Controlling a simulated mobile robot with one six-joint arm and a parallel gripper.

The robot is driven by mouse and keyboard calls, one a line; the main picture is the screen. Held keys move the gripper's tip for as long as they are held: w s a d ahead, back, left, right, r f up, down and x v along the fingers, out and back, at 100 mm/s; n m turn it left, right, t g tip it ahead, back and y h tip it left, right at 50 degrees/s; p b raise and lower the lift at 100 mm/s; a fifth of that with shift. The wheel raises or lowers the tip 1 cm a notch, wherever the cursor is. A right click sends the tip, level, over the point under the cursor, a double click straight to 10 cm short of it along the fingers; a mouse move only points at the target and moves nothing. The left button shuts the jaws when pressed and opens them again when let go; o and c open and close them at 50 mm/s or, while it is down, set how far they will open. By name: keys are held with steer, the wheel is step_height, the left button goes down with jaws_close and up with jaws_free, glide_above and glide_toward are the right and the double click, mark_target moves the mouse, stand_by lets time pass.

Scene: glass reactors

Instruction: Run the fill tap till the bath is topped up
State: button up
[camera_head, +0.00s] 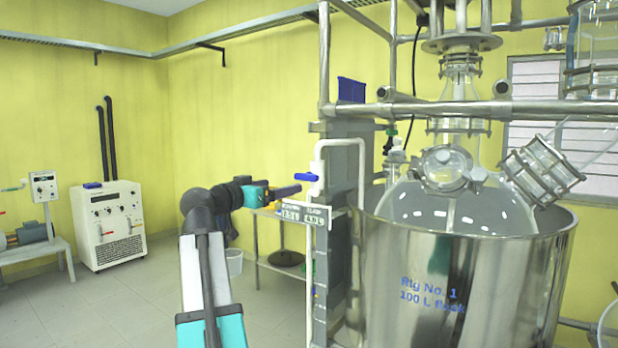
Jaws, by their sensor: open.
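The bath (410,265) is a large shiny steel vessel at the right, marked "Rig No. 1 100 L flask". A round glass flask (490,215) sits inside it; the water level in the bath is hidden behind the wall. A white pipe (341,141) bends over at the bath's left side. The fill tap with a blue lever (307,177) is on this pipe's left leg, the lever lying roughly level. My gripper (296,189) is open, its dark fingers pointing right, close to the tap just below and left of the lever. Contact cannot be told.
A small sign plate (290,212) hangs by the tap. Steel frame tubes (324,60) and glassware surround the bath. A metal side table (285,262) and a white bucket (234,261) stand behind my arm. A white cabinet (108,225) stands at left; the floor between is clear.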

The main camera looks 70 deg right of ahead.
mark_target(305, 178)
steer(key=shift+s+r, duration=0.35)
steer(key=shift+r, duration=0.1)
steer(key=p+x, duration=0.3)
steer(key=x, duration=1)
steer(key=shift+s+d+r+p, duration=0.1)
steer(key=shift+d+p, duration=0.2)
steer(key=shift+d, duration=0.05)
